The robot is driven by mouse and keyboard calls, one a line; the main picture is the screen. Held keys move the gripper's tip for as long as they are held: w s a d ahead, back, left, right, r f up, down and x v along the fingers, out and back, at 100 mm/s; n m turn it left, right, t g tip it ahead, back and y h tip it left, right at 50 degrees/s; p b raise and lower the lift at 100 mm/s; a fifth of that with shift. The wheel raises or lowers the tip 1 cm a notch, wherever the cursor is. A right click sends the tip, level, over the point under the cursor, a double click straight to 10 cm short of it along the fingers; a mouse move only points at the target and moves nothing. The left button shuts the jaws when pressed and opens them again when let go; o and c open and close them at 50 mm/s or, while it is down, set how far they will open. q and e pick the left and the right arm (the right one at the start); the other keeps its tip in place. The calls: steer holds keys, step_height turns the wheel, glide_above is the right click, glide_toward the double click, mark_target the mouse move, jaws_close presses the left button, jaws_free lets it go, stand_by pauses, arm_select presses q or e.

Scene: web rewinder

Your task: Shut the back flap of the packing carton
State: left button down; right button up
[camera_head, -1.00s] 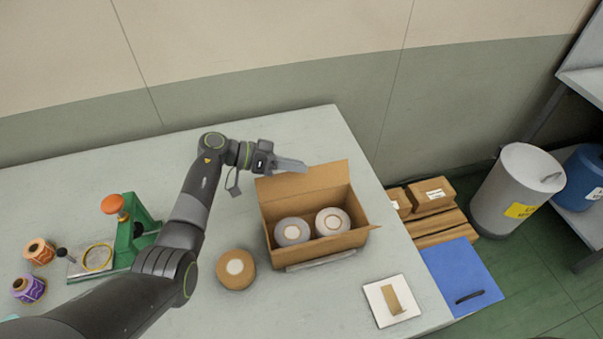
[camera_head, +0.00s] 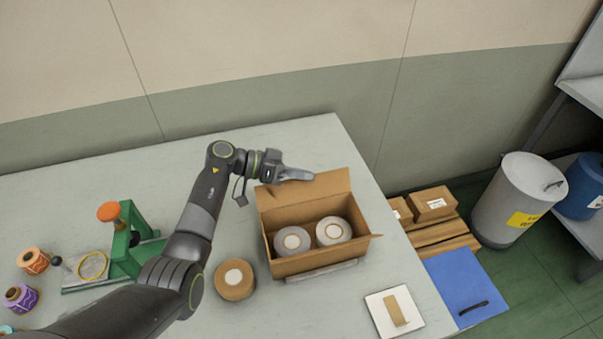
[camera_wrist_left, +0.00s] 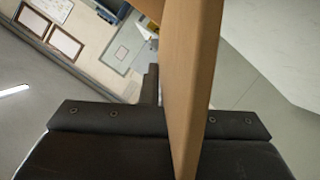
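The packing carton (camera_head: 318,265) is an open brown box on the table in the head view, with two grey-white rolls (camera_head: 292,241) in it. Its back flap (camera_head: 325,190) stands up at the far side, leaning back a little. My left gripper (camera_head: 300,175) is at the flap's upper left edge; the fingers look closed together. In the left wrist view the brown cardboard (camera_wrist_left: 195,70) runs close in front of the gripper's dark body and hides part of the fingers. I cannot tell whether they touch it. My right gripper is out of view.
A brown roll (camera_head: 235,280) stands left of the carton. A green fixture (camera_head: 130,240) and coloured spools (camera_head: 22,296) are farther left. A white tile (camera_head: 395,311) lies at the front right. Beyond the table's right edge are small boxes (camera_head: 432,203) and a grey bin (camera_head: 515,200).

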mark_target(305, 196)
arm_select(q)
steer(key=shift+s+r+p, duration=0.1)
steer(key=shift+r+p, duration=0.05)
steer(key=shift+p, duration=0.25)
steer(key=s+m+p, duration=0.1)
steer(key=p, duration=0.2)
steer(key=s+m+t+p, duration=0.1)
steer(key=p, duration=0.2)
steer(key=r+m+t+p, duration=0.1)
steer(key=p, duration=0.2)
steer(key=shift+s+d+r+y, duration=0.1)
steer(key=shift+s+d+y, duration=0.15)
steer(key=shift+s+y, duration=0.15)
steer(key=shift+s+d+f+m+t+p, duration=0.1)
steer(key=shift+s+f+m+t+p, duration=0.15)
steer(key=shift+s+m+t+p, duration=0.55)
steer(key=shift+w, duration=0.25)
steer(key=c, duration=2.1)
jaws_free()
steer(key=o, duration=0.5)
steer(key=shift+c, duration=0.2)
